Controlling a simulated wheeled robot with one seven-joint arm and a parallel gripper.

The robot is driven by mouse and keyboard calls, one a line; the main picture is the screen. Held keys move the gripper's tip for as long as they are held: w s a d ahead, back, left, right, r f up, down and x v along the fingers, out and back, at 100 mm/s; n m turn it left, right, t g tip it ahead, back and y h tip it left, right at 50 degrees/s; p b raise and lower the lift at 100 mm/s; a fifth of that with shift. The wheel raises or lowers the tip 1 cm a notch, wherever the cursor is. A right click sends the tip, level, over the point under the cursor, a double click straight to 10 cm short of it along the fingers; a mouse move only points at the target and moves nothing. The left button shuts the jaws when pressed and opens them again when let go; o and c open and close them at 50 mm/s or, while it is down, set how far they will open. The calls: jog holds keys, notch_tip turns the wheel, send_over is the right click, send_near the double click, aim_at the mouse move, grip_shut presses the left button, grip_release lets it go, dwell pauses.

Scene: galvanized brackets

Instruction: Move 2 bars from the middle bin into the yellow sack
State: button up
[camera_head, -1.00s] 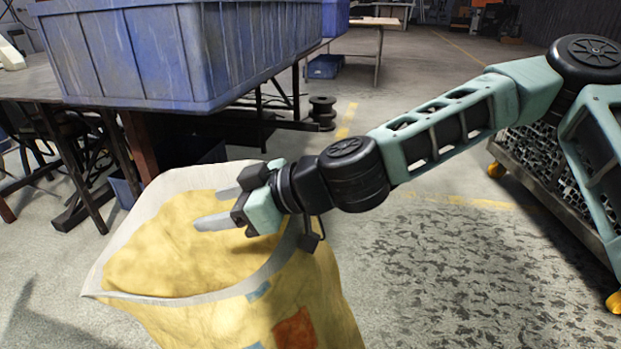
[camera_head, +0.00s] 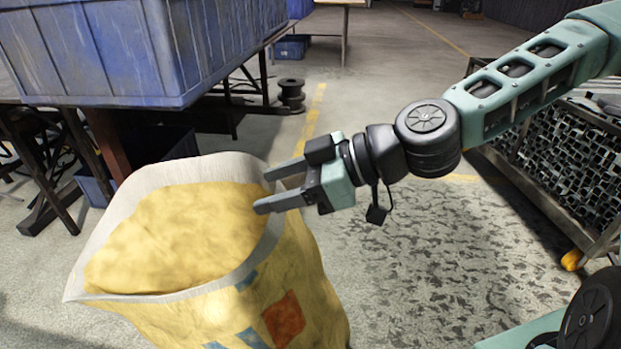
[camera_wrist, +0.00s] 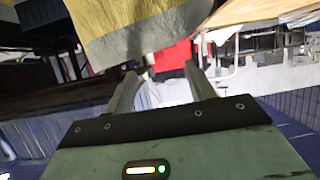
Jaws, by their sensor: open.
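The yellow sack (camera_head: 305,300) stands open on the floor at the lower left of the head view, with a white rim. Its mouth shows a yellow surface, and I see no bars in it. My gripper (camera_head: 259,190) is open and empty at the right edge of the sack's mouth, its fingers pointing left. The wrist view shows both fingers (camera_wrist: 160,85) apart with nothing between them, and part of the sack (camera_wrist: 150,35) at the top. I cannot tell which container is the middle bin, and no bars are recognisable.
A big blue bin (camera_head: 130,50) stands on a table behind the sack. A metal cage cart (camera_head: 560,160) filled with small metal parts stands at the right. A dark spool (camera_head: 291,95) is on the floor. The floor between the sack and cart is clear.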

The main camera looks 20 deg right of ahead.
jog(key=shift+a+r+b+v, duration=0.15)
jog(key=shift+b+v, duration=0.25)
jog(key=shift+v, duration=0.5)
jog(key=shift+r+b+v, duration=0.15)
jog(key=shift+b+v, duration=0.2)
jog(key=shift+v, duration=0.5)
jog(key=shift+a+r+b+v, duration=0.15)
jog(key=shift+b+v, duration=0.25)
jog(key=shift+v, duration=0.5)
jog(key=shift+f, duration=0.1)
